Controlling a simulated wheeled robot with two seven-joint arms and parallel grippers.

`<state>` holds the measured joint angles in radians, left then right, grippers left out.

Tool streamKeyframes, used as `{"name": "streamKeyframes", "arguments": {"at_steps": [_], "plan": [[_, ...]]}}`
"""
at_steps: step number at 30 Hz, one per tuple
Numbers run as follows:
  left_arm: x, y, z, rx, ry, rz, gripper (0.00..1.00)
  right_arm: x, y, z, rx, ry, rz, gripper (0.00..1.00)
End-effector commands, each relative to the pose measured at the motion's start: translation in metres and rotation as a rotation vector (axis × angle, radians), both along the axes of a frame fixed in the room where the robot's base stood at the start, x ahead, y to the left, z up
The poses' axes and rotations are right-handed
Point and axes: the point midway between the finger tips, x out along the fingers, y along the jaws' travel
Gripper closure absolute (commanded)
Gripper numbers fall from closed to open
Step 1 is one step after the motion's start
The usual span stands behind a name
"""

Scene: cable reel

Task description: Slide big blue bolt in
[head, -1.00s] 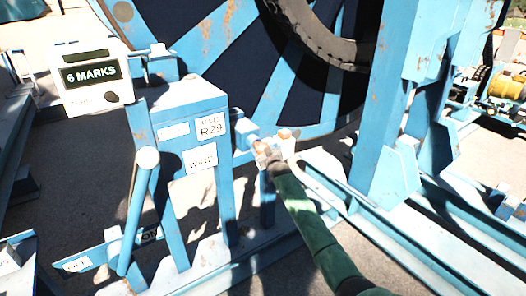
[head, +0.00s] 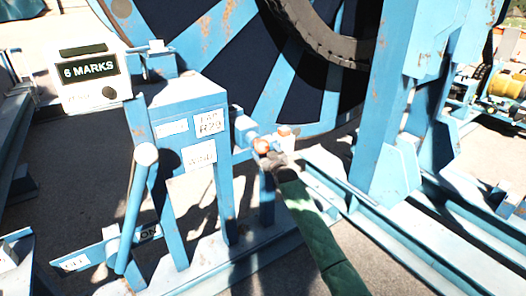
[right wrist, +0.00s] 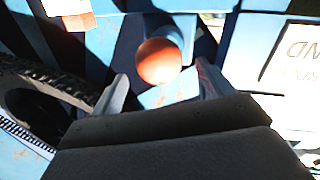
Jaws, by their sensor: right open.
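The big blue bolt shows in the right wrist view as a short blue bar ending in a round orange-red knob (right wrist: 160,61). My right gripper (head: 275,152), on a green-sleeved arm, is at this end. In the right wrist view my right gripper (right wrist: 162,88) is open, with one finger on each side of the knob. Whether the fingers touch it I cannot tell. How deep the bolt sits is hidden. My left gripper is not in view.
A large reel (head: 275,100) with blue spokes stands behind. A labelled blue post (head: 190,105), a lever (head: 140,205) and a "6 MARKS" box (head: 88,75) are at left. A thick blue upright (head: 385,120) and floor rails are at right.

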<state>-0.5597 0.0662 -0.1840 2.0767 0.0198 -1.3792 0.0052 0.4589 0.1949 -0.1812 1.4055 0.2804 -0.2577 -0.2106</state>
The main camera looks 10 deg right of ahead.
Motion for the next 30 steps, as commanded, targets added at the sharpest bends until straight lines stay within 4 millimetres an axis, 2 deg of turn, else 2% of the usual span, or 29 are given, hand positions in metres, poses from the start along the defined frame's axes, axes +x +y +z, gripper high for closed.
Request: {"name": "streamKeyframes", "arguments": {"at_steps": [3, 7, 19, 22, 26, 30], "plan": [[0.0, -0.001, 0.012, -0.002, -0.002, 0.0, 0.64, -0.012, -0.002, -0.001, 0.0, -0.002, 0.0, 0.2], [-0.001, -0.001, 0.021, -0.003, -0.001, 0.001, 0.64, -0.019, -0.003, -0.001, 0.0, 0.0, 0.0, 0.2], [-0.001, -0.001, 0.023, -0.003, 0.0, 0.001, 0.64, -0.021, -0.003, 0.0, 0.009, 0.002, 0.0, 0.2], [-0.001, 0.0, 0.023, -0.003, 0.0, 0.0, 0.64, -0.021, -0.003, -0.009, 0.018, 0.052, 0.0, 0.2], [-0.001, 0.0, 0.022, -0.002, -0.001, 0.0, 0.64, -0.025, -0.004, -0.031, 0.015, 0.187, -0.009, 0.2], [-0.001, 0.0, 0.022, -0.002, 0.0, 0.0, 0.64, -0.038, 0.0, -0.03, -0.005, 0.319, -0.023, 0.2]]}}
